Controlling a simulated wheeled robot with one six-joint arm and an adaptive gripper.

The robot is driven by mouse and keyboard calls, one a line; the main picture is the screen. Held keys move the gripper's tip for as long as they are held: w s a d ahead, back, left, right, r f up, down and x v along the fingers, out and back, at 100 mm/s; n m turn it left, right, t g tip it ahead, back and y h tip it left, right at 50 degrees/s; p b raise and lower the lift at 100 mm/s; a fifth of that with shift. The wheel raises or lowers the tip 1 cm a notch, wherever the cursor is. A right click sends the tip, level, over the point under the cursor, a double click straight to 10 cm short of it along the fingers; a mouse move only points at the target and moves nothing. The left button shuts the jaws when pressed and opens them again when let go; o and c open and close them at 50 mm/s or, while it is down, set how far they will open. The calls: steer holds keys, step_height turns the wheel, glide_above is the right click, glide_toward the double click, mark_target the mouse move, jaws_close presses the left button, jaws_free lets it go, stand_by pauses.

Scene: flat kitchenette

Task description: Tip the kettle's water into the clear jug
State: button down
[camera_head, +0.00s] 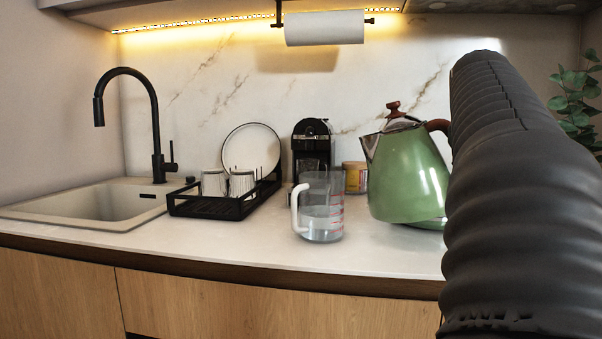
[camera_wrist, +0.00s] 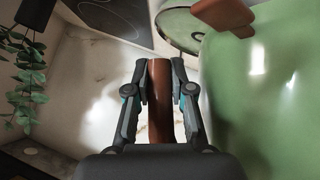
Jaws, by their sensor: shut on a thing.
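The green kettle (camera_head: 405,178) stands at the right of the counter in the head view, its spout pointing left towards the jug. Its body looks slightly tilted, and a green rim shows under it; I cannot tell whether it is clear of its base. The clear jug (camera_head: 322,190) stands upright left of the kettle, with a white handle, red marks and some water in its lower part. In the wrist view my gripper (camera_wrist: 160,80) is shut on the kettle's brown handle (camera_wrist: 160,115), with the green body (camera_wrist: 265,100) at its right. My arm hides the gripper in the head view.
A black dish rack (camera_head: 215,207) with cups and a plate stands left of the jug. A coffee machine (camera_head: 311,140) and a jar (camera_head: 355,178) stand behind. The sink (camera_head: 90,205) is at the left. A plant (camera_head: 577,100) is at the right. The counter front is clear.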

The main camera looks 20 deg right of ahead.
steer(key=shift+s+d+f+m+t+y+p, duration=0.25)
steer(key=shift+f+m+y+p, duration=0.2)
steer(key=shift+y, duration=0.25)
steer(key=shift+w+d+f+m+t+y, duration=0.15)
steer(key=shift+f+m+t+y, duration=0.3)
steer(key=shift+f+t+y, duration=0.45)
steer(key=shift+f+g, duration=0.15)
steer(key=shift+g, duration=0.2)
